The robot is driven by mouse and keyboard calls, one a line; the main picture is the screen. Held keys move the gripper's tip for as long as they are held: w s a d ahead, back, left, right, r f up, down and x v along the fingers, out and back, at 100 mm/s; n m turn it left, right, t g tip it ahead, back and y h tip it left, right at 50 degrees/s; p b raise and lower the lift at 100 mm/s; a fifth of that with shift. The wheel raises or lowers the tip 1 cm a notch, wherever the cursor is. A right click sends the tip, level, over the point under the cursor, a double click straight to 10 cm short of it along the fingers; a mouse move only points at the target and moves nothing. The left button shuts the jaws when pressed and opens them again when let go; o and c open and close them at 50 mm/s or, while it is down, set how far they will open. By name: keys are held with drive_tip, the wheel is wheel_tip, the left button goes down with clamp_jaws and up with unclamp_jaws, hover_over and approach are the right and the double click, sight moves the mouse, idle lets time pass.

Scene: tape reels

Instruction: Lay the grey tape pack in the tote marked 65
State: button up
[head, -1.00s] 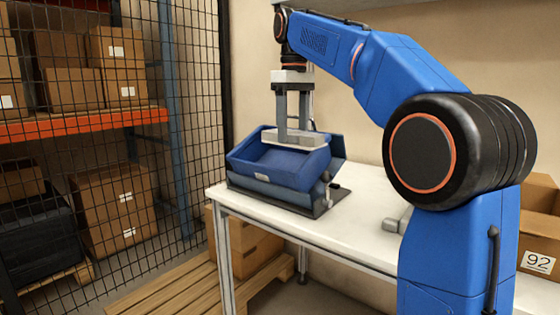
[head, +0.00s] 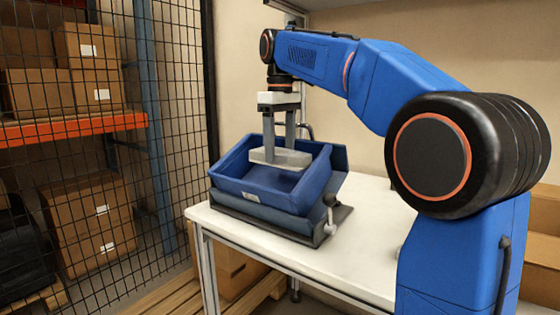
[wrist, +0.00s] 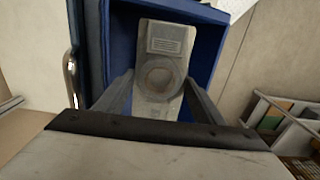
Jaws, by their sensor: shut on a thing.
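The grey tape pack (head: 280,159) is a flat block with a round recess and a label panel; it also shows in the wrist view (wrist: 163,42). My gripper (head: 281,148) is shut on it, fingers pointing down, one at each side of the pack. It holds the pack over a blue tote (head: 228,185); whether the pack touches the tote floor I cannot tell. The blue tote sits tilted on a dark stand and has a small label (head: 252,196) on its front, too small to read. Its wall also shows in the wrist view (wrist: 122,40).
The tote's stand (head: 322,228) has a clamp lever (head: 329,210) at its right. The white table (head: 362,235) is clear in front. A wire mesh fence (head: 178,100) stands at left, with boxes (head: 88,70) on shelving behind. A bin with contents (wrist: 285,122) shows at right in the wrist view.

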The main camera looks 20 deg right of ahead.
sight(280, 151)
drive_tip(key=shift+f, duration=1.6)
drive_tip(key=shift+f, duration=0.6)
drive_tip(key=o, duration=0.9)
wheel_tip(280, 151, up, 13)
drive_tip(key=shift+r, duration=0.1)
